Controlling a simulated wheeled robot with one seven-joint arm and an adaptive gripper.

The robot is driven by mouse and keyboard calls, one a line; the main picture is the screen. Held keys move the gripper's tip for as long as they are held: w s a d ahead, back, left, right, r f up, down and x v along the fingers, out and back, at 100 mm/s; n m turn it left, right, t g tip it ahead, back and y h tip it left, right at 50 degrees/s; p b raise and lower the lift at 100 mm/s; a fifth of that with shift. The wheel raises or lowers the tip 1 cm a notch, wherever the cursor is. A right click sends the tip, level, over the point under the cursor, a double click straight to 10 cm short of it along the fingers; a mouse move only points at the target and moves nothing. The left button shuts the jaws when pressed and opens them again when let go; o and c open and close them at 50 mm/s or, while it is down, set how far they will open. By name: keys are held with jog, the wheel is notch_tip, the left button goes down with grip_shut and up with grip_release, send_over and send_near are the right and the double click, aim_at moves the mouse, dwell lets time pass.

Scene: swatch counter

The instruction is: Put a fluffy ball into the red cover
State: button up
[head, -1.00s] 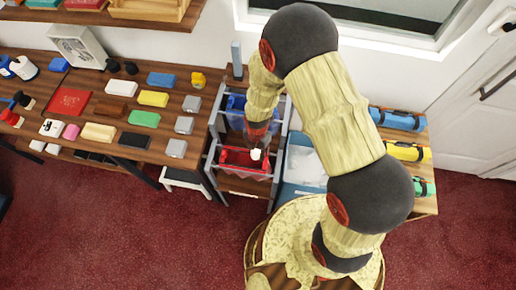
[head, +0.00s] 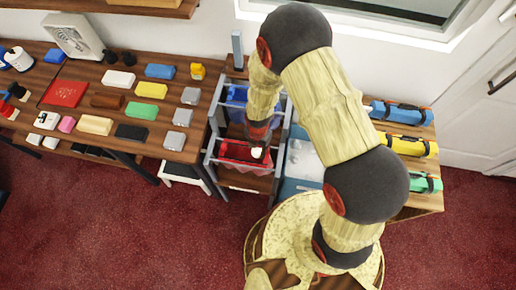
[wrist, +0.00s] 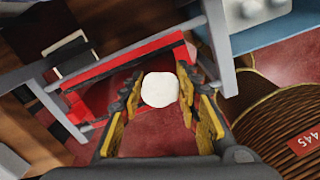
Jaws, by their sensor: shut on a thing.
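A white fluffy ball (head: 257,153) is held between the fingertips of my gripper (wrist: 160,92). In the wrist view the ball (wrist: 160,89) shows clear and pale, with a yellow-padded finger on either side. The red cover (head: 232,151) hangs in the near part of a grey rack, and my gripper is over its right part. In the wrist view the red cover (wrist: 130,60) lies around and below the fingers. I cannot tell whether the ball is above the rim or inside it.
A blue cover (head: 236,94) hangs behind the red one. The grey rack rails (wrist: 215,45) run close to my fingers. A wicker basket (wrist: 275,120) stands at the right in the wrist view. The left table (head: 75,75) holds many small items; coloured rolls (head: 402,115) lie at right.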

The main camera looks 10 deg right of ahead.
jog(key=shift+f, duration=0.15)
dwell(0.6)
jog(key=o, duration=0.8)
jog(key=shift+c, duration=0.2)
jog(key=o, duration=0.3)
jog(key=shift+o, duration=1.3)
jog(key=shift+r+p, duration=1.85)
jog(key=shift+r, duration=1.2)
